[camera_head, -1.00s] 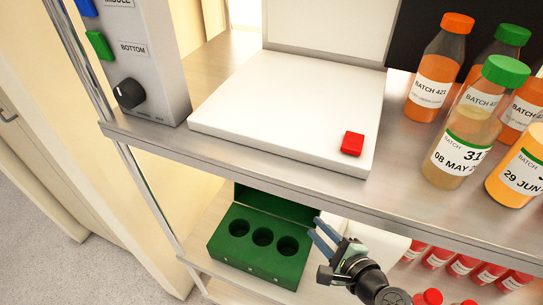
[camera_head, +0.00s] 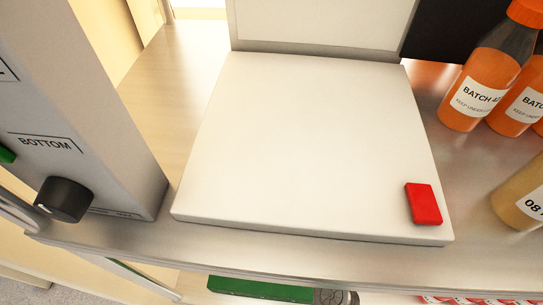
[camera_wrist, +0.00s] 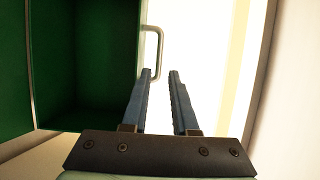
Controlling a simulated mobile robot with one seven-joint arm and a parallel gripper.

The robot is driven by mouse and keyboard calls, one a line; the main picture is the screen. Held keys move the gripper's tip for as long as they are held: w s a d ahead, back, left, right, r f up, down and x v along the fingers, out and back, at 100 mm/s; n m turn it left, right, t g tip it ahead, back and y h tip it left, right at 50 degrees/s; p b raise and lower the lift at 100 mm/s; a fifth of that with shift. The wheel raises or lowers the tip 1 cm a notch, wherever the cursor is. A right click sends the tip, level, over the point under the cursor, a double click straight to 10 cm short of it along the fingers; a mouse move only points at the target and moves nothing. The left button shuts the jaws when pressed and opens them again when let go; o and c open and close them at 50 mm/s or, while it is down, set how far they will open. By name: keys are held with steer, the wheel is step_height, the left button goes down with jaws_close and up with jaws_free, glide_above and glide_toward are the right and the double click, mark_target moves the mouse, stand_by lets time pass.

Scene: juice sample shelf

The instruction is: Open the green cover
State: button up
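The green box (camera_head: 260,290) shows only as a strip below the shelf edge in the head view, so its cover cannot be judged there. In the wrist view, a dark green hollow surface (camera_wrist: 100,60) and a lighter green panel (camera_wrist: 14,70) fill the left side; I cannot tell which is the cover. A pale metal handle (camera_wrist: 160,50) stands out from the right edge of the green part. My gripper (camera_wrist: 160,72) is open, with blue fingers apart. The handle's outer bar appears between the fingertips, and I see no grip on it.
A white slab (camera_head: 310,150) with a red block (camera_head: 423,204) lies on the upper shelf (camera_head: 300,255). A grey control box with a black knob (camera_head: 64,199) stands left. Orange bottles (camera_head: 480,90) stand right. A bright pale area (camera_wrist: 200,40) lies right of the handle.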

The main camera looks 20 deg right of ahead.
steer(key=x, duration=1)
steer(key=shift+a+f, duration=0.1)
jaws_close()
stand_by(1.1)
